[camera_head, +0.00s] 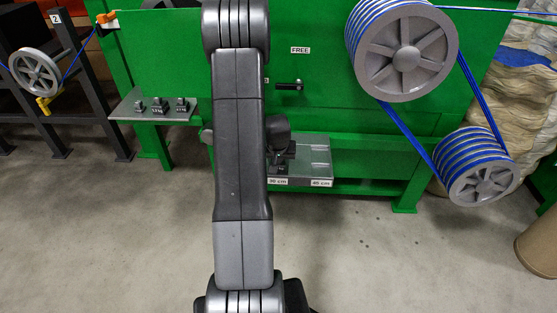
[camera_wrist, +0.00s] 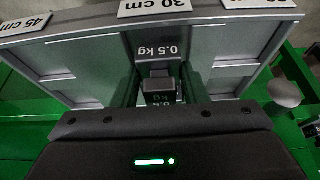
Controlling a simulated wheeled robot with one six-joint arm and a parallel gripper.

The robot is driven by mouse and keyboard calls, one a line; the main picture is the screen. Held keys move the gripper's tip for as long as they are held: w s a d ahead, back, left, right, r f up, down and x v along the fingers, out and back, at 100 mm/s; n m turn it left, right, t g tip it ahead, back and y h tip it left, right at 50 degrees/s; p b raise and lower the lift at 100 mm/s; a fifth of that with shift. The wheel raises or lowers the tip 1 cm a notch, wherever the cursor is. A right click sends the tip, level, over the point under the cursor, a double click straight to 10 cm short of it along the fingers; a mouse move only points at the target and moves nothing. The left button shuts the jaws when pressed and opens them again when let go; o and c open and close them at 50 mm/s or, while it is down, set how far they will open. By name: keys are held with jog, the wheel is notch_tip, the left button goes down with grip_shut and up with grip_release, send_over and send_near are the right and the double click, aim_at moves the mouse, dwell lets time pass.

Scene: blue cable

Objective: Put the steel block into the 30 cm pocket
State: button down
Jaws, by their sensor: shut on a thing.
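My gripper (camera_wrist: 160,84) is shut on the steel block (camera_wrist: 160,92), a small grey block marked 0.5 kg, seen between the fingers in the wrist view. The block is in line with the middle pocket, behind the 30 cm label (camera_wrist: 155,8). I cannot tell whether its underside touches the pocket floor. The grey pocket tray (camera_wrist: 48,50) has dividers on both sides of the middle pocket. In the head view the tray (camera_head: 318,160) sits low on the green machine, and my arm hides its left part; my gripper (camera_head: 281,160) is dark over it.
A side shelf (camera_head: 130,112) at left holds several dark weights. Grey pulleys with blue cable (camera_head: 405,50) hang at the right. A rounded grey knob (camera_wrist: 285,93) is right of the tray in the wrist view. The floor in front is clear.

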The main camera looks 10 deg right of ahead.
jog(key=shift+f+b, duration=0.35)
jog(key=shift+r, duration=0.1)
jog(key=c, duration=0.9)
grip_release()
jog(key=shift+o, duration=0.2)
jog(key=shift+r+p, duration=0.35)
jog(key=shift+p, duration=0.2)
jog(key=p+v, duration=0.2)
jog(key=v, duration=1)
jog(key=shift+r, duration=0.2)
